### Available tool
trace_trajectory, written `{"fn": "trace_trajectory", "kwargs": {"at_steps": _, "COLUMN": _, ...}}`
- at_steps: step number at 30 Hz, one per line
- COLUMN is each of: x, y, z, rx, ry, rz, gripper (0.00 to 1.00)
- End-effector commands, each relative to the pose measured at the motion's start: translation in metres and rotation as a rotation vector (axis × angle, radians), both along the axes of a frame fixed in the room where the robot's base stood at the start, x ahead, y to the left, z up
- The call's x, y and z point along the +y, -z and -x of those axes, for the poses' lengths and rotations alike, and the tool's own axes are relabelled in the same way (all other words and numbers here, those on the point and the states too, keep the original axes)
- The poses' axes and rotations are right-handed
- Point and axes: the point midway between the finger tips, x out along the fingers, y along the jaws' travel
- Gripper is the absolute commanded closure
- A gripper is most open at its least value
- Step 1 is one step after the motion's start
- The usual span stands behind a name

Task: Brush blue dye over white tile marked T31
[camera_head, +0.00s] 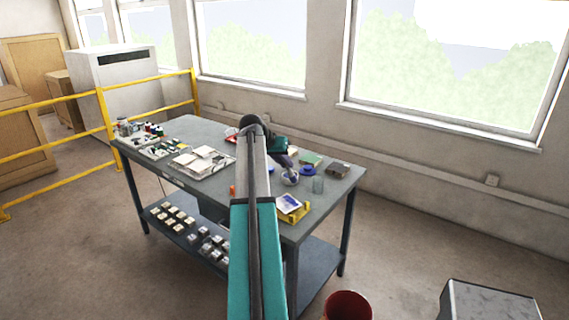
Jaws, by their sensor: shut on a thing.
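My gripper (287,160) is at the far end of my arm, over the right half of the workbench, angled down to the right. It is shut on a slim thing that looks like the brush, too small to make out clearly. Its tip is at or just above a pale round dish (289,180); I cannot tell whether it touches. A yellow holder (297,217) sits at the bench's front right edge. A white tile (288,202) with blue on its face lies in it; the T31 mark cannot be read.
Pale trays (204,162) and small bottles fill the bench's left. My arm hides its middle. A red bin (347,305) stands in front.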

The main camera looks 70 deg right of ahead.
Motion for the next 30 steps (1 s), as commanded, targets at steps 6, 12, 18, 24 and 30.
{"fn": "trace_trajectory", "kwargs": {"at_steps": 6, "x": 0.0, "y": 0.0, "z": 0.0, "rx": 0.0, "ry": 0.0, "rz": 0.0, "gripper": 1.0}}
{"fn": "trace_trajectory", "kwargs": {"at_steps": 12, "x": 0.001, "y": 0.003, "z": -0.001, "rx": 0.001, "ry": -0.001, "rz": 0.0, "gripper": 1.0}}
{"fn": "trace_trajectory", "kwargs": {"at_steps": 18, "x": 0.001, "y": 0.014, "z": -0.001, "rx": 0.001, "ry": -0.001, "rz": -0.001, "gripper": 1.0}}
{"fn": "trace_trajectory", "kwargs": {"at_steps": 24, "x": 0.001, "y": 0.03, "z": 0.0, "rx": 0.001, "ry": -0.001, "rz": -0.001, "gripper": 1.0}}
{"fn": "trace_trajectory", "kwargs": {"at_steps": 30, "x": 0.001, "y": 0.045, "z": -0.001, "rx": 0.0, "ry": -0.001, "rz": 0.0, "gripper": 1.0}}
